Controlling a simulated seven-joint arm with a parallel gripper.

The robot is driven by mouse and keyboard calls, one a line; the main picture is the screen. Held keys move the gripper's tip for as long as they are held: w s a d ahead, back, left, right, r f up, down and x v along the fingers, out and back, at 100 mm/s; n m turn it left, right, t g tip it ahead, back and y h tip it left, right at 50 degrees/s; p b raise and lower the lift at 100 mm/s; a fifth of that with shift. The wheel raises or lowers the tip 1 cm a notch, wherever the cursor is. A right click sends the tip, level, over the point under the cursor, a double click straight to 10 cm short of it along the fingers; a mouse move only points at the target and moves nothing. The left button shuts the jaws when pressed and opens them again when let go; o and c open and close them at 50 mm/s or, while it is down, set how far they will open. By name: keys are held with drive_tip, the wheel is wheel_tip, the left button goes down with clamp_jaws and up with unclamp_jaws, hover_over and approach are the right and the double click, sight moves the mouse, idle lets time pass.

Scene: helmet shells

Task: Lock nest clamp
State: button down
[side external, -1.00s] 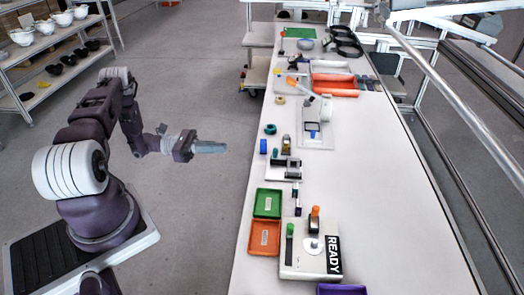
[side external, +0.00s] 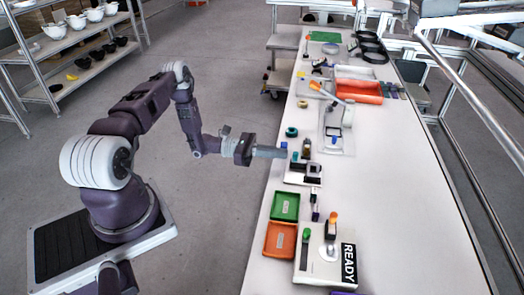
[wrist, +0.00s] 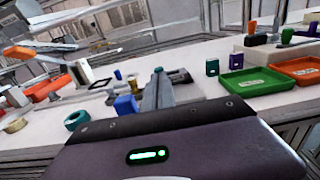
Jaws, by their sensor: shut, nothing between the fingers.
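My gripper (side external: 284,152) is shut and empty, its grey fingers pointing at the table's near edge. In the wrist view the fingers (wrist: 157,88) reach over the table, close to a blue block (wrist: 126,106). A black-and-white fixture (side external: 303,173) lies just beyond and below the fingertips in the side view. An orange-tipped lever (side external: 320,88) stands raised beside a clear plate with a framed holder (side external: 334,132), farther along the table. It also shows at left in the wrist view (wrist: 18,52). I cannot tell for sure which of these is the nest clamp.
Green (side external: 285,206) and orange (side external: 280,240) trays lie along the near edge. A white box marked READY (side external: 316,268) has green and orange handles. A teal ring (side external: 291,132) lies near the fingers. The table's far right side is clear.

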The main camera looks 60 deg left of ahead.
drive_tip(key=shift+w+d, duration=0.45)
drive_tip(key=shift+x, duration=1.05)
drive_tip(key=v, duration=1.4)
drive_tip(key=shift+s+a, duration=0.15)
